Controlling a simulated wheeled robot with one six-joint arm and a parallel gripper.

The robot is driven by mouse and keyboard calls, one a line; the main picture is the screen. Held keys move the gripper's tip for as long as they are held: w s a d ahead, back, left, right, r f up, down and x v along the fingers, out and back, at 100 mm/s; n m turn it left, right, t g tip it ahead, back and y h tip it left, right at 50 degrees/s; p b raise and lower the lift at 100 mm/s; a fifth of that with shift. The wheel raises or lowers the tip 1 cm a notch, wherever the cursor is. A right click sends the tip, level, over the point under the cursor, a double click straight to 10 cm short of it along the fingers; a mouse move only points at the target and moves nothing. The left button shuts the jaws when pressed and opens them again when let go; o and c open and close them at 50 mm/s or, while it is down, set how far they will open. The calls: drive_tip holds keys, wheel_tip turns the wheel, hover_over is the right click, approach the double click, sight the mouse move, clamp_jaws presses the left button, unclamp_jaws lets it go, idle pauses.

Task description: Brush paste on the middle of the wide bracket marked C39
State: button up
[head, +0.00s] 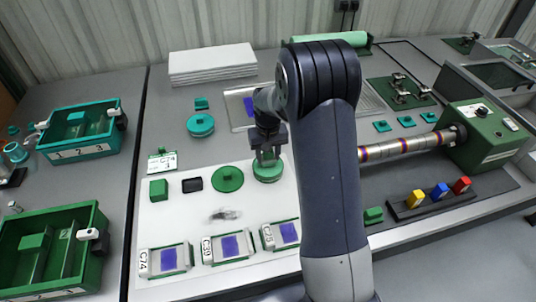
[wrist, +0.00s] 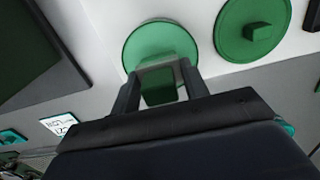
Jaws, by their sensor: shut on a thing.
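Three grey brackets with blue squares stand in a row at the front of the white mat in the head view. The left bracket (head: 168,259) reads C74. The middle bracket (head: 228,246) seems to read C30 or C39. The right bracket (head: 285,234) has a partly readable mark beginning with C. My gripper (head: 267,157) is shut on the knob of a round green lid (head: 268,174), with its fingers either side of the knob. The lid also shows in the wrist view (wrist: 150,38). I cannot tell whether it rests on something below. No brush is clearly recognisable.
Another round green lid (head: 227,179) lies left of my gripper. A green block (head: 158,190), a black pad (head: 193,185) and a small blurred grey thing (head: 225,214) are on the mat (head: 190,225). Green bins stand left; a long roller (head: 405,147) lies right.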

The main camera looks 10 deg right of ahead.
drive_tip(key=shift+r+p, duration=1.95)
drive_tip(key=shift+r, duration=1.2)
drive_tip(key=shift+f, duration=0.1)
